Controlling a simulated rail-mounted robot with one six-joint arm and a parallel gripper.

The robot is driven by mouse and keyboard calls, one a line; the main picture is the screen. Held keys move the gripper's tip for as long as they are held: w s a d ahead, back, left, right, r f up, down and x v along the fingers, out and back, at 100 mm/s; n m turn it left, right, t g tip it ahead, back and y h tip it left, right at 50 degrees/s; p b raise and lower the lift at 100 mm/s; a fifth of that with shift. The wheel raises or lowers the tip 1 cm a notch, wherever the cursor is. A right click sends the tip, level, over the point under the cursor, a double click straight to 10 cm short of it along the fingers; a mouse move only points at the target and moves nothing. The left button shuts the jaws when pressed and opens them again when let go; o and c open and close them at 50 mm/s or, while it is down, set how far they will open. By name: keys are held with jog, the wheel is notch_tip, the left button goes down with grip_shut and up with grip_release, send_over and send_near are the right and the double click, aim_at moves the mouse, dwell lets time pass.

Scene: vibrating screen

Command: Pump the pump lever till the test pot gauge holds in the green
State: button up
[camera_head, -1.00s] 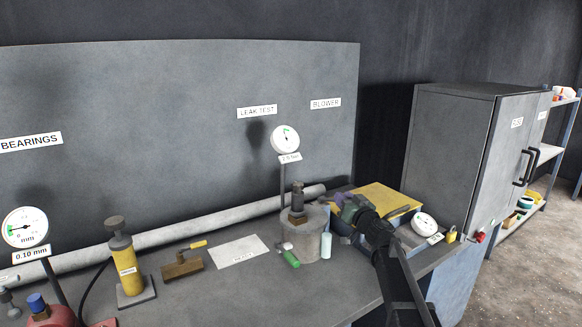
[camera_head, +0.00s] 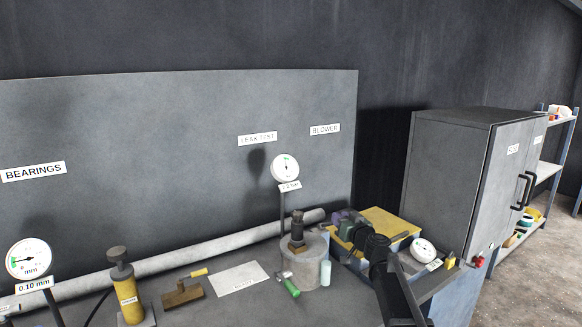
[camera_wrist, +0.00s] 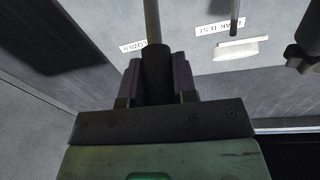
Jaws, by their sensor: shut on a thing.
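The pump lever shows in the wrist view as a grey rod with a black grip (camera_wrist: 155,72). My gripper (camera_wrist: 158,85) is shut on this grip, with a dark purple jaw on either side. In the head view my gripper (camera_head: 343,218) is just right of the test pot; the lever is mostly hidden there. The test pot (camera_head: 302,268) is a grey cylinder with a dark fitting on top. Its round white gauge (camera_head: 285,167) stands on a post behind it. The needle looks to point up, near the green mark; the small readout below is hard to read.
A green-handled tool (camera_head: 289,287) and a pale blue cylinder (camera_head: 325,273) stand close to the pot. A yellow box (camera_head: 385,223), a dial (camera_head: 422,250) and a grey cabinet (camera_head: 455,180) are to the right. A white sheet (camera_head: 238,279) lies left of the pot.

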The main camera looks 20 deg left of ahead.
jog(key=shift+b, duration=0.4)
dwell(1.5)
jog(key=o, duration=0.6)
jog(key=shift+a, duration=0.15)
